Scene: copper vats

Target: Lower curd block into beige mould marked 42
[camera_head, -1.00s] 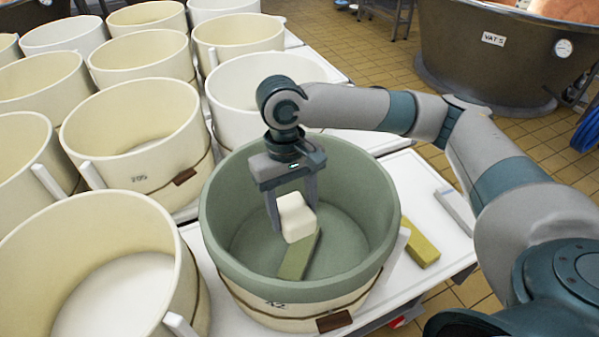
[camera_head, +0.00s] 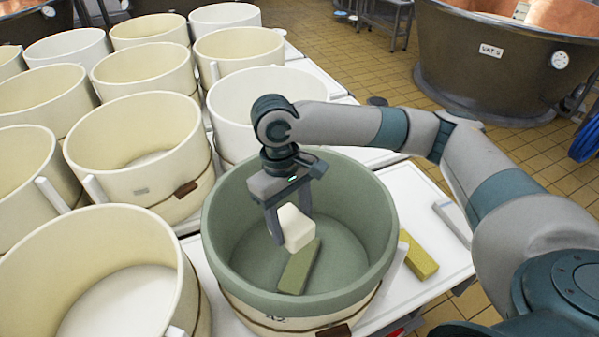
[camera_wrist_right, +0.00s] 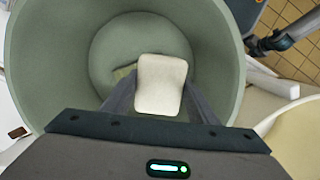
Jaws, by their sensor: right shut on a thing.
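The mould marked 42 (camera_head: 375,263) is a round tub, beige outside, with a grey-green lining and rim. My right gripper (camera_head: 294,232) reaches down inside it and is shut on the white curd block (camera_head: 297,228). The block also shows between the fingers in the right wrist view (camera_wrist_right: 161,84). A green bar (camera_head: 299,268) lies on the mould's floor just below the block, partly hidden by it. I cannot tell whether the block touches the bar. My left gripper is not in view.
Several beige and white moulds, such as the one marked 705 (camera_head: 140,190), stand close by on the left and behind. A yellow-green bar (camera_head: 419,255) lies on the white table (camera_head: 440,270) at right. A copper vat (camera_head: 490,75) stands at the back right.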

